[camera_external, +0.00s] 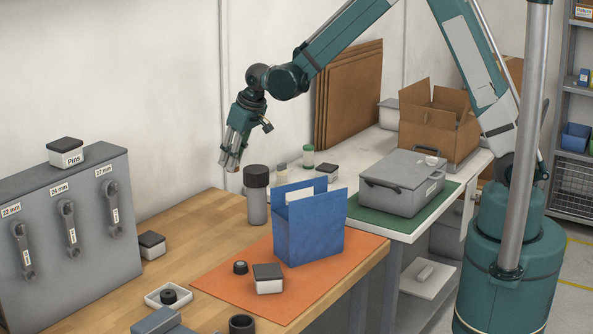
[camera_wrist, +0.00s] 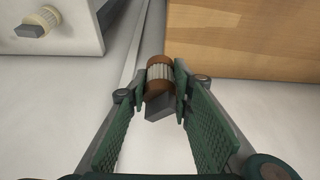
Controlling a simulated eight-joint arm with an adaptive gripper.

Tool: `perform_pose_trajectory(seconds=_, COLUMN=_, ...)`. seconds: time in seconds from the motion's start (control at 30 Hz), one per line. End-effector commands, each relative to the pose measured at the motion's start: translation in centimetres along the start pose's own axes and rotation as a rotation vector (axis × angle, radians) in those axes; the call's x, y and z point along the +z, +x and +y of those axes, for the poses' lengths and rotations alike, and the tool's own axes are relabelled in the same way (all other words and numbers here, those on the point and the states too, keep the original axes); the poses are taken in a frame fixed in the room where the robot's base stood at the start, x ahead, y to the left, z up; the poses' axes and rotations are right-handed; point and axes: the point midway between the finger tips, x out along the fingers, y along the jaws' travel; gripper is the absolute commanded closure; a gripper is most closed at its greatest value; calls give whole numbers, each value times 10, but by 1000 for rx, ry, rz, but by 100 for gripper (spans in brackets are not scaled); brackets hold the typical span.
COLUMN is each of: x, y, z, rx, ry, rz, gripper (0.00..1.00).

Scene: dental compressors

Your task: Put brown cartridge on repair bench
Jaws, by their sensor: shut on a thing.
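A brown cartridge (camera_wrist: 160,82) with a ribbed pale band shows in the wrist view between my fingertips. My gripper (camera_wrist: 160,85) is shut on it, with one green finger pad on each side. In the external view my gripper (camera_external: 232,160) hangs high near the wall, above and behind the wooden bench (camera_external: 190,235), clear of its top. The cartridge is only a small brown patch there. The wooden bench top shows at the upper right of the wrist view (camera_wrist: 245,40). No label shows which bench is the repair bench.
An orange mat (camera_external: 220,281) on the wooden bench bears a blue holder (camera_external: 310,232) and small parts. A dark-capped grey cylinder (camera_external: 257,195) stands behind it. A grey cabinet (camera_external: 75,215) stands left. A white bench with a grey case (camera_external: 405,183) is right.

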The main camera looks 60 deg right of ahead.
Motion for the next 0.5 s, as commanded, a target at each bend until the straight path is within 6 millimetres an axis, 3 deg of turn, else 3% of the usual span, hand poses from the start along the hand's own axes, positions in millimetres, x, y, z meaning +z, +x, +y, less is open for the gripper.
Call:
perform_pose_trajectory(seconds=0.1, x=6, y=-6, z=-42, rx=-26, ry=-61, rz=0, gripper=89)
perform_pose_trajectory(seconds=0.5, x=39, y=-29, z=-170, rx=-108, ry=-267, rz=3, gripper=89)
